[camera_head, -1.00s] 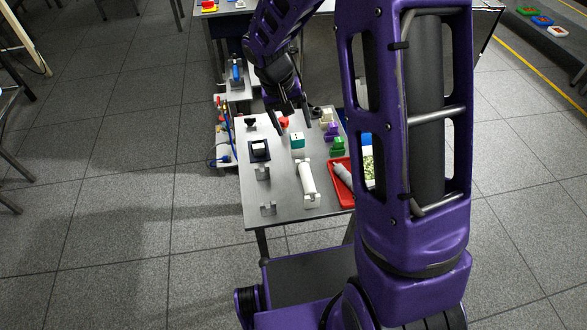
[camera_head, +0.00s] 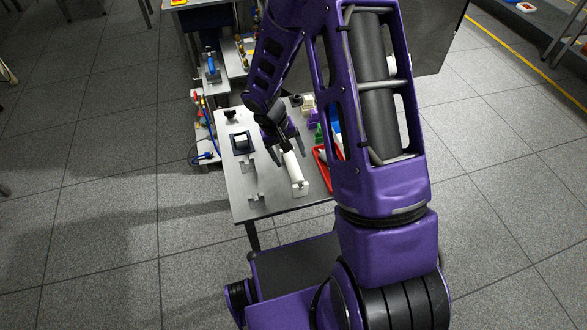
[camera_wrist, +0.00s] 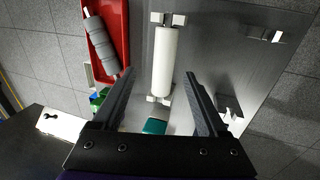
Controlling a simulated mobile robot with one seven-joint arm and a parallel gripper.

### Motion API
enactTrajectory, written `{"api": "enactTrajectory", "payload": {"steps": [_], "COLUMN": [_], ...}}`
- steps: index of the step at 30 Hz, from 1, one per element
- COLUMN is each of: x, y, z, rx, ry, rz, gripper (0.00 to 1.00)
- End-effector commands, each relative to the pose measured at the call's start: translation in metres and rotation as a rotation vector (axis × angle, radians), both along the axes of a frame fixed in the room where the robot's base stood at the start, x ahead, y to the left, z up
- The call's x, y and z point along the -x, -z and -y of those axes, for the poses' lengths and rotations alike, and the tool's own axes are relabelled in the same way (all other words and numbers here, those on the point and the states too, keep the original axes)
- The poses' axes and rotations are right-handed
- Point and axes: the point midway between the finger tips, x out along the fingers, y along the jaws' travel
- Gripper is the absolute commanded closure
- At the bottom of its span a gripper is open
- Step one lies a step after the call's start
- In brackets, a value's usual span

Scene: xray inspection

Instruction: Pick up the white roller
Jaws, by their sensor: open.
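The white roller (camera_head: 293,167) lies on the grey metal table (camera_head: 246,208), near its front edge, resting on small metal end brackets. It also shows in the wrist view (camera_wrist: 164,60), lengthwise, at the upper middle. My gripper (camera_head: 288,157) is at the far end of the roller in the head view. In the wrist view its two dark fingers (camera_wrist: 159,83) are wide apart, with the roller's near end between their tips and nothing gripped. The gripper partly hides the far part of the roller in the head view.
A red tray (camera_wrist: 122,48) holding a grey roller (camera_wrist: 101,45) lies beside the white roller. A teal block (camera_wrist: 155,126) is between the fingers, near the palm. Empty metal brackets (camera_head: 256,195) stand to the left. A dark square holder (camera_head: 240,142) stands farther back.

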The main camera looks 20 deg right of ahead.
Motion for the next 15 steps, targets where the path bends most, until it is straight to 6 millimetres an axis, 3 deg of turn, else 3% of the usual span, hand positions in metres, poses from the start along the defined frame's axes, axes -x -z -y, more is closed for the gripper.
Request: {"api": "enactTrajectory", "payload": {"steps": [9, 15], "x": [0.0, -0.001], "y": [0.04, 0.053], "z": [0.004, 0.008], "rx": [-0.001, 0.0], "ry": [0.001, 0.0], "rz": [-0.002, 0.001], "gripper": [0.24, 0.24]}}
